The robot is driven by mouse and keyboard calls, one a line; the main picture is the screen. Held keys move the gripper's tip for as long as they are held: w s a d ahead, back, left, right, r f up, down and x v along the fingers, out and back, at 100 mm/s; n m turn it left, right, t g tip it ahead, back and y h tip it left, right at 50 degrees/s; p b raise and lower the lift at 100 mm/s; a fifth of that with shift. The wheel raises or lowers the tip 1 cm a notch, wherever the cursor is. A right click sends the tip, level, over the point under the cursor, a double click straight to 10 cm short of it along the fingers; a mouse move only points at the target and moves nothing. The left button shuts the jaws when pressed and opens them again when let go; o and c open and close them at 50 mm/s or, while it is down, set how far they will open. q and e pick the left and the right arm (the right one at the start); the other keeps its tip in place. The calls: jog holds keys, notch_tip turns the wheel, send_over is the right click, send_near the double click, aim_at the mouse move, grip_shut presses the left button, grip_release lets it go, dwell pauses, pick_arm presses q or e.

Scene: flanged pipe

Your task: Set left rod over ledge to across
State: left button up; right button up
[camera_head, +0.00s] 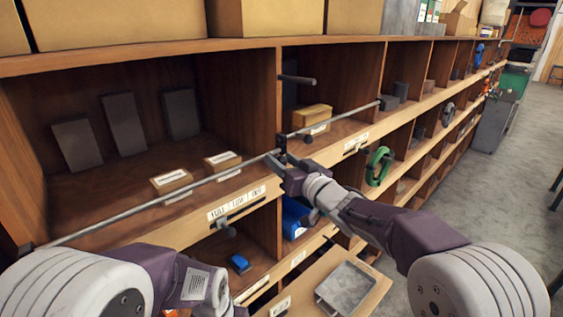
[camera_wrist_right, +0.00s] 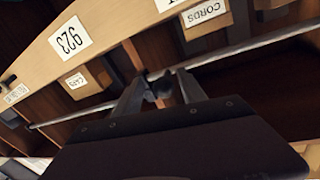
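The left rod (camera_head: 150,205) is a long thin grey bar across the front of the large left compartment. It slopes up in the picture from a dark end fitting at the lower left to a dark bracket (camera_head: 281,146) at the divider. My right gripper (camera_head: 284,168) is at the rod's right end, just below the bracket. In the right wrist view the rod (camera_wrist_right: 250,47) passes behind the fingers of my right gripper (camera_wrist_right: 160,80). These fingers stand apart, with a dark knob-like piece (camera_wrist_right: 161,88) between them; firm contact does not show.
The wooden ledge (camera_head: 180,232) carries labels below the rod. Small boxes (camera_head: 172,181) and dark plates (camera_head: 123,123) stand in the left compartment. Another rod (camera_head: 345,115) crosses the compartment to the right. An open drawer (camera_head: 345,287) juts out below my right arm.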

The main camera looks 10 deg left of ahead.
jog(key=shift+w, duration=0.15)
jog(key=b+v, duration=0.3)
jog(key=v, duration=0.6)
jog(key=d+f+m+h+b, duration=0.25)
jog(key=d+f+b, duration=0.2)
jog(key=f, duration=0.45)
jog(key=d+f+m+g+h+b, duration=0.1)
jog(key=d+f+m+h+b, duration=0.2)
jog(key=d+f, duration=0.45)
jog(key=d+f+m+h+b, duration=0.2)
jog(key=d+f+h+b, duration=0.15)
jog(key=f, duration=0.75)
jog(key=s+d+f+g+h+b, duration=0.1)
jog(key=s+d+f+g, duration=0.1)
jog(key=s+d+f, duration=0.3)
jog(key=s+d+f+g+h+b, duration=0.1)
jog(key=s+f+g+h, duration=0.15)
jog(key=f, duration=0.35)
jog(key=s+f+g, duration=0.3)
jog(key=s+f, duration=0.1)
jog(key=s, duration=0.4)
jog(key=s+f+n+g, duration=0.1)
jog(key=s+f+g, duration=0.3)
jog(key=s, duration=0.3)
jog(key=shift+s+y+p, duration=0.4)
jog(key=shift+y, duration=0.05)
